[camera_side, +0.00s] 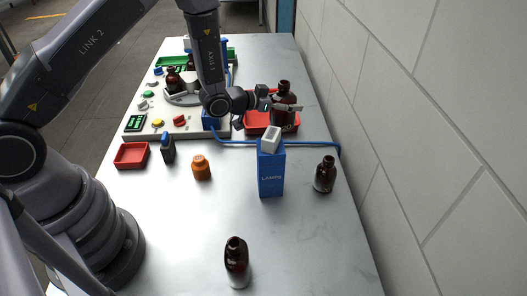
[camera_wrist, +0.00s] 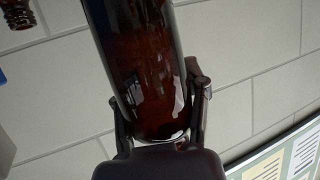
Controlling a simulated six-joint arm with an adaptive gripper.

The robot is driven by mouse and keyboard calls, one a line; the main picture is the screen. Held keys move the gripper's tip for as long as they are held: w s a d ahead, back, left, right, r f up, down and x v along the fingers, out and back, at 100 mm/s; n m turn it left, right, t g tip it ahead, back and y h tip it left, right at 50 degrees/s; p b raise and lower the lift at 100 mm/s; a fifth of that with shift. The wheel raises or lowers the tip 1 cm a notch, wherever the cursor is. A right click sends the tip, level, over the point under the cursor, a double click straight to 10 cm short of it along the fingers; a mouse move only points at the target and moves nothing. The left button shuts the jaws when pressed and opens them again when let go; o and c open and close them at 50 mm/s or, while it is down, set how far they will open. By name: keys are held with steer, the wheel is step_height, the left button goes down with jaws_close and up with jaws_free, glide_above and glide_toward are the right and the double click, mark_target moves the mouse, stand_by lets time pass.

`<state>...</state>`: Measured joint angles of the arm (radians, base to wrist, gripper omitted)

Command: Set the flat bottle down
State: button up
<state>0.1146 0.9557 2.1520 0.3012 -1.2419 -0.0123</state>
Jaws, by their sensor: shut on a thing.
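My gripper (camera_side: 275,102) is shut on a dark amber bottle (camera_side: 284,90), which it holds roughly upright at the far right of the table. In the wrist view the bottle (camera_wrist: 145,65) fills the space between the two fingers (camera_wrist: 158,98). The bottle is over or in a red tray (camera_side: 250,129); I cannot tell whether its base touches, as the gripper hides part of it. Other amber bottles stand at the right (camera_side: 325,176) and at the near middle (camera_side: 237,264).
A blue carton (camera_side: 271,172) with a pale block (camera_side: 271,139) on top stands near the tray. A blue cable (camera_side: 320,144) crosses the table. The near right is clear.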

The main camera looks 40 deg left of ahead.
steer(key=shift+w+d+f, duration=0.35)
steer(key=shift+w+f, duration=1.25)
steer(key=shift+f, duration=0.25)
steer(key=shift+w+d+f, duration=0.4)
steer(key=shift+w+f, duration=1.2)
steer(key=shift+f, duration=0.25)
steer(key=shift+w+d+f, duration=0.35)
steer(key=shift+w+f, duration=1.25)
steer(key=shift+f, duration=0.25)
steer(key=shift+f, duration=0.15)
steer(key=o, duration=1.2)
steer(key=shift+o, duration=0.2)
